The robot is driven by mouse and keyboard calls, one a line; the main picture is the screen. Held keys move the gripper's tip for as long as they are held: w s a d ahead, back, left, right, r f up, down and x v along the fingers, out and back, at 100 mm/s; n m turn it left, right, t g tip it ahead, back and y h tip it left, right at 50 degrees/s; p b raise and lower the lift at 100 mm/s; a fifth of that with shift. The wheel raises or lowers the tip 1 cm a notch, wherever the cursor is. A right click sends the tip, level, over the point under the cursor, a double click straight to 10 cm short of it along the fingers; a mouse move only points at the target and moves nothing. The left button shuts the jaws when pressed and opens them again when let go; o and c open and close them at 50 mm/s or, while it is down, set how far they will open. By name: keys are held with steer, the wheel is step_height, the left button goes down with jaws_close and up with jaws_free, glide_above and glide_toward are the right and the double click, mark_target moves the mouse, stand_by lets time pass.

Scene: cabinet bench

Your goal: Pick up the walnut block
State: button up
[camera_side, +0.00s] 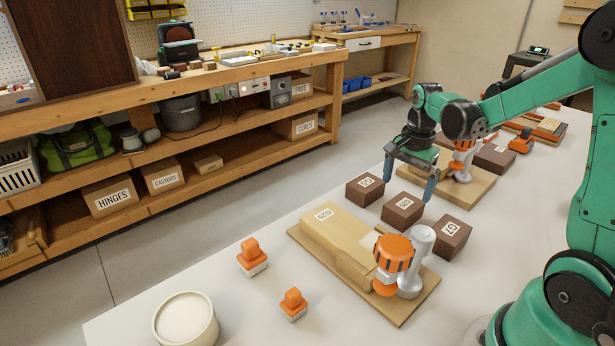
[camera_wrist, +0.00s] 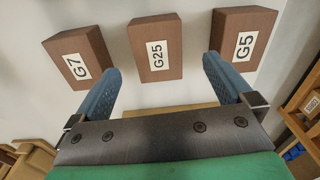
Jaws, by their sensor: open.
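Three dark brown walnut-coloured blocks stand in a row on the bench: one labelled G5 (camera_side: 365,189), one G25 (camera_side: 403,211) and one G7 (camera_side: 452,238). In the wrist view they read G7 (camera_wrist: 78,56), G25 (camera_wrist: 158,46) and G5 (camera_wrist: 241,38) from left to right. I cannot tell which one the task means. My gripper (camera_side: 408,186) points down above the row, its blue fingers apart with nothing between them. In the wrist view, my gripper (camera_wrist: 162,66) has the G25 block beyond the gap between its fingertips, apart from both fingers.
A wooden board (camera_side: 399,315) carries a pale labelled block (camera_side: 335,230) and an orange-and-grey tool (camera_side: 394,252). A second board (camera_side: 478,193) lies behind the row, beside another brown block (camera_side: 494,158).

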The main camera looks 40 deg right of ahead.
mark_target(405, 203)
steer(key=shift+s+d+f+m, duration=0.1)
steer(key=shift+d+f+m, duration=0.3)
steer(key=shift+f, duration=2.7)
steer(key=c, duration=1.3)
steer(key=shift+o, duration=0.2)
steer(key=shift+r, duration=0.1)
